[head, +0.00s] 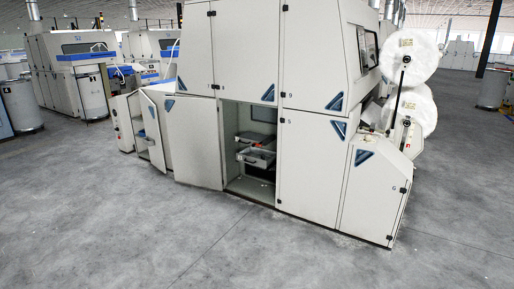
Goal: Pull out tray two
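A large pale carding machine (245,50) stands ahead of me, with one lower compartment open in its front. Inside the compartment, a light grey tray (257,158) sits at mid height and seems to stick out a little. Another grey tray or shelf (247,137) is above it. The space below the light tray is dark, and what is there is hard to tell. I see no readable number on the trays, so I cannot tell which is tray two. Neither of my grippers is in view.
An open door panel (195,143) is left of the compartment. A smaller cabinet door (153,130) stands open further left. White rolls (410,55) hang at the machine's right end. Grey concrete floor (130,235) in front is clear. Other machines (65,70) stand behind left.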

